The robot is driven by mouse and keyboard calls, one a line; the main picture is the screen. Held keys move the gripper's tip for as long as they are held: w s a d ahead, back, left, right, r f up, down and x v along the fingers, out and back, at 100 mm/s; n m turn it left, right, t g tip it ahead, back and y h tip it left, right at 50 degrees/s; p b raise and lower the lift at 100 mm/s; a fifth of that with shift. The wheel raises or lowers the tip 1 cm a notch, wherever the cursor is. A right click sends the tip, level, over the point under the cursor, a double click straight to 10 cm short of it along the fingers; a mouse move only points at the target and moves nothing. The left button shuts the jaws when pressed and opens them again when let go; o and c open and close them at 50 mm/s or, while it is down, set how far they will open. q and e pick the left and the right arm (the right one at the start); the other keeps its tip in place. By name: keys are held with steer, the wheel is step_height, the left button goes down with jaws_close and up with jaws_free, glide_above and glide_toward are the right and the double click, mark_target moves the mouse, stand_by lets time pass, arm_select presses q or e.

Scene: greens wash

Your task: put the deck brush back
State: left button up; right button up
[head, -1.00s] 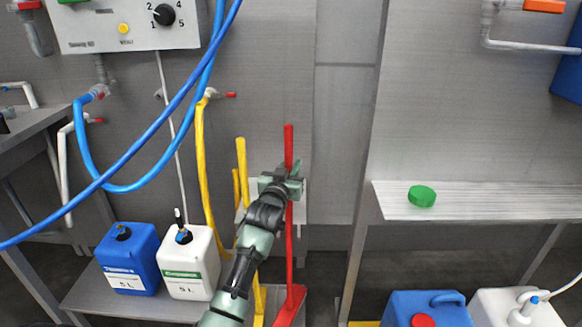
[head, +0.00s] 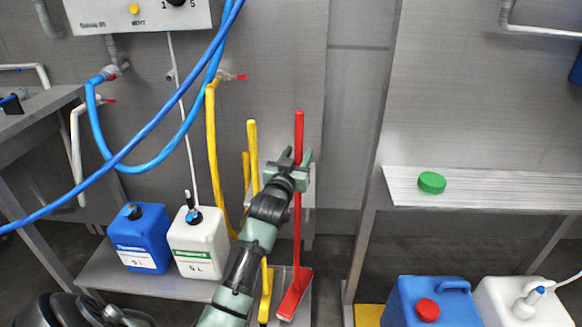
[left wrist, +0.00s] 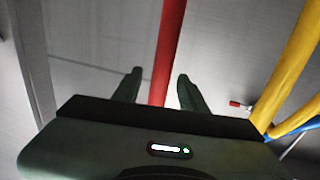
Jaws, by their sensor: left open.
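The red deck brush (head: 298,235) stands upright, its long handle rising in front of the grey wall and its wide red head (head: 294,294) at the bottom on a low grey shelf. My left gripper (head: 297,160) is at the upper part of the handle, below its top end. In the left wrist view, the red handle (left wrist: 168,50) passes between the two open fingers of my left gripper (left wrist: 157,90), with gaps visible on both sides. A pale plate (head: 308,200) on the wall behind is mostly hidden by the gripper and handle. My right gripper is not in view.
A yellow-handled tool (head: 252,140) stands close left of the brush, beside a yellow hose (head: 211,150). Blue (head: 139,238) and white (head: 198,243) canisters stand further left. A blue hose (head: 150,140) crosses the left. A shelf (head: 480,190) with a green lid (head: 431,183) is right.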

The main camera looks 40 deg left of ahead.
arm_select(q)
steer(key=v, duration=0.8)
steer(key=s+d+f+m+g+h, duration=0.1)
steer(key=s+d+f+g, duration=0.2)
steer(key=f, duration=0.6)
steer(key=s+d+f+m+g+h, duration=0.15)
steer(key=s+d+f, duration=0.25)
steer(key=f, duration=0.5)
steer(key=s+d+f+m+g+h, duration=0.1)
steer(key=s+d+f+g+h, duration=0.2)
steer(key=f, duration=0.6)
steer(key=s+d+f+m+g, duration=0.1)
steer(key=s+d+f+g, duration=0.2)
steer(key=s+f, duration=0.5)
steer(key=s+d+f+m+g, duration=0.1)
steer(key=s+d+f+g, duration=0.3)
steer(key=s+f, duration=0.5)
steer(key=s+d, duration=0.2)
steer(key=s, duration=0.4)
steer(key=shift+d+f+p, duration=0.2)
steer(key=shift+f+p, duration=0.05)
steer(key=shift+p, duration=0.15)
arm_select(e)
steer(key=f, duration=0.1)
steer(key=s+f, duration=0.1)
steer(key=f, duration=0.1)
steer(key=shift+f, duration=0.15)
arm_select(q)
steer(key=shift+s, duration=0.15)
